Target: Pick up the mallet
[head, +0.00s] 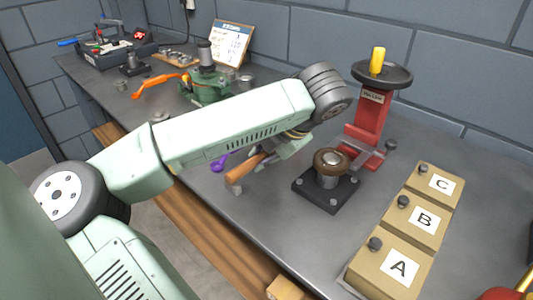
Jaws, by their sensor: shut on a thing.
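The mallet (244,169) shows as a brown wooden handle-like piece near the middle of the head view, sticking out to the lower left from under my arm. Its other end is hidden by my gripper and wrist. My gripper (273,153) is under the far end of my arm, tilted, and shut on the mallet. The fingers are small and partly covered, so the exact grip point is hard to see. I cannot tell whether the mallet touches the bench.
A black-based fixture with a brown ring (331,163) stands close right of my gripper. Behind it is a red press (370,115). Tan boxes A, B, C (418,226) line the right. A green vise (207,88) and purple object (219,162) are left.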

